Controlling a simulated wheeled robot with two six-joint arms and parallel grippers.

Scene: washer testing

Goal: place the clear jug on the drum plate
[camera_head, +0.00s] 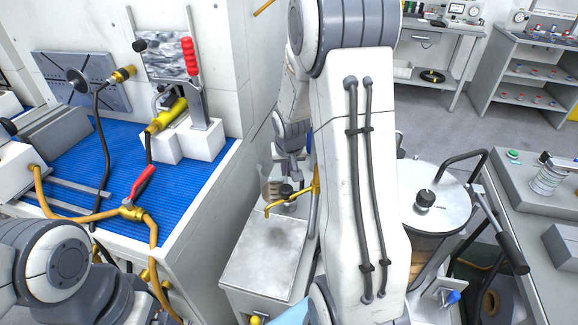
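My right arm comes down the middle of the view. Its gripper (288,168) is small and partly hidden behind the arm, low beside the white cabinet. A see-through vessel, apparently the clear jug (267,187), shows at the gripper's fingers, next to a brass tap. I cannot tell whether the fingers grip it. A round metal plate with a black knob (447,207) tops a drum right of my arm; its left part is hidden. I cannot tell if this is the drum plate. My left arm shows at bottom left; its gripper is out of view.
A bare square metal top (266,258) lies below the brass tap (285,197). A grey bench (545,215) stands right of the drum. Floor is clear behind.

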